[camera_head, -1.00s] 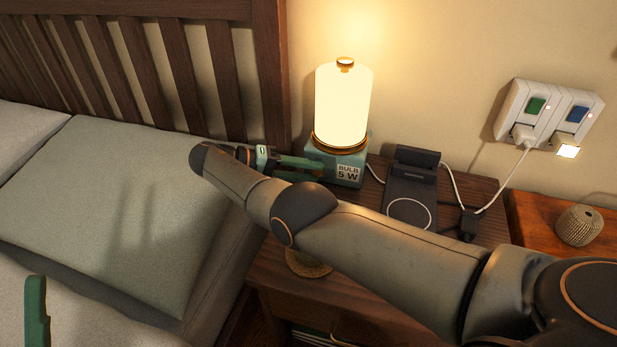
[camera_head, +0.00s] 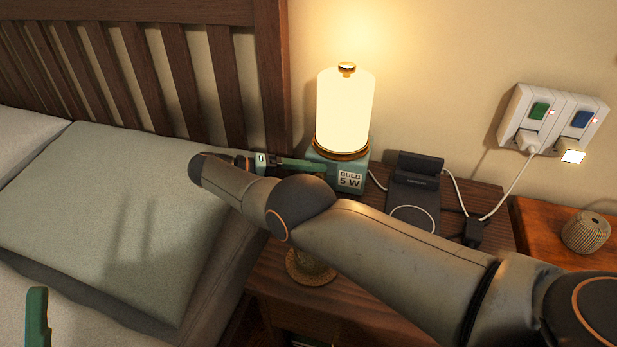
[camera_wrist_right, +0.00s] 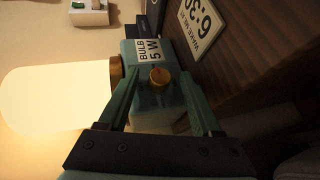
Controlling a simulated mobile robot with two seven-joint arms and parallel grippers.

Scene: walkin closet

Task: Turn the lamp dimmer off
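The lamp (camera_head: 344,110) has a glowing shade on a teal base (camera_head: 350,180) labelled "BULB 5 W"; it stands on the nightstand against the wall. The right wrist view shows the lit shade (camera_wrist_right: 60,95) at left and a round brass dimmer knob (camera_wrist_right: 160,79) on the base's face. My right gripper (camera_head: 318,165) reaches in from the left side of the base. In the wrist view its two green fingers (camera_wrist_right: 160,85) are apart, one on either side of the knob; whether they touch anything is unclear. My left gripper shows only as one green finger (camera_head: 37,318) at the bottom left.
A black charging stand (camera_head: 414,190) with a cable is right of the lamp. A round woven object (camera_head: 308,268) lies below my right arm. Wall sockets (camera_head: 553,120) hold plugs. A ribbed knob-like object (camera_head: 586,232) is on the right surface. The bed (camera_head: 110,200) is left.

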